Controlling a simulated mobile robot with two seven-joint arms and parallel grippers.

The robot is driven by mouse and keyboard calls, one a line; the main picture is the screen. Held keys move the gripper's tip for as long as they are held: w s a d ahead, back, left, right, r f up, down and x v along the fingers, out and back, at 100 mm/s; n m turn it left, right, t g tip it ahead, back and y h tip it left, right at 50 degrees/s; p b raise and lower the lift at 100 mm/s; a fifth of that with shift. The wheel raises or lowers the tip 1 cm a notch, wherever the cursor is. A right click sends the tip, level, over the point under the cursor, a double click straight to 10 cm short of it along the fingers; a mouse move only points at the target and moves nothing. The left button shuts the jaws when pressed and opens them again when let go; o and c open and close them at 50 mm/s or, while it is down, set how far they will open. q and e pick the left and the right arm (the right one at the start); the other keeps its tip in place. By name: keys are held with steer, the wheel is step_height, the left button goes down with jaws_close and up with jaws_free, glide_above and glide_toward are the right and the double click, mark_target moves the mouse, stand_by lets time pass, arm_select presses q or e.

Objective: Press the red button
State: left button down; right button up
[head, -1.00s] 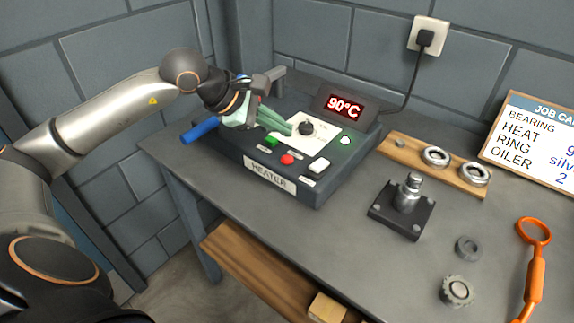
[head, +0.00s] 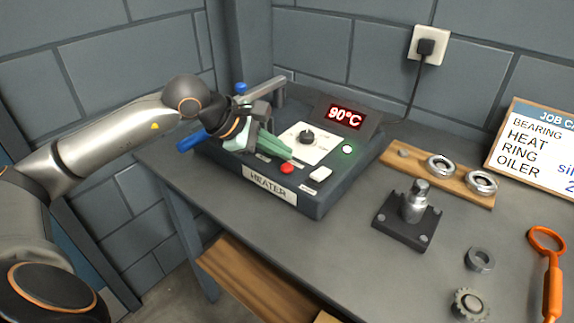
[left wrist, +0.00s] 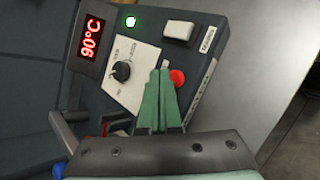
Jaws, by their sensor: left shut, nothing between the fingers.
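The red button (head: 287,168) is a small round cap on the front part of the dark heater box (head: 315,208). It also shows in the left wrist view (left wrist: 177,77), just right of my fingertips. My left gripper (head: 289,155) has green fingers, shut and empty. Its tips are above the heater's panel, close behind the red button in the head view; whether they touch anything I cannot tell. The green button seen earlier is hidden behind the fingers. My right gripper is not in view.
The heater has a black knob (head: 306,137), a white switch (head: 321,173), a lit green lamp (head: 347,149) and a display (head: 345,117) reading 90°C. A blue-handled lever (head: 192,140) is at its left. A black post stand (head: 405,222) and a wooden ring board (head: 437,174) stand to the right.

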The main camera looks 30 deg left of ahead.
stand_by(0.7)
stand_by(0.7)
arm_select(q)
steer(key=shift+f, duration=0.15)
steer(key=shift+f+b, duration=0.15)
steer(key=shift+b, duration=0.15)
steer(key=shift+f+b, duration=0.2)
steer(key=shift+b, duration=0.1)
steer(key=shift+f, duration=0.1)
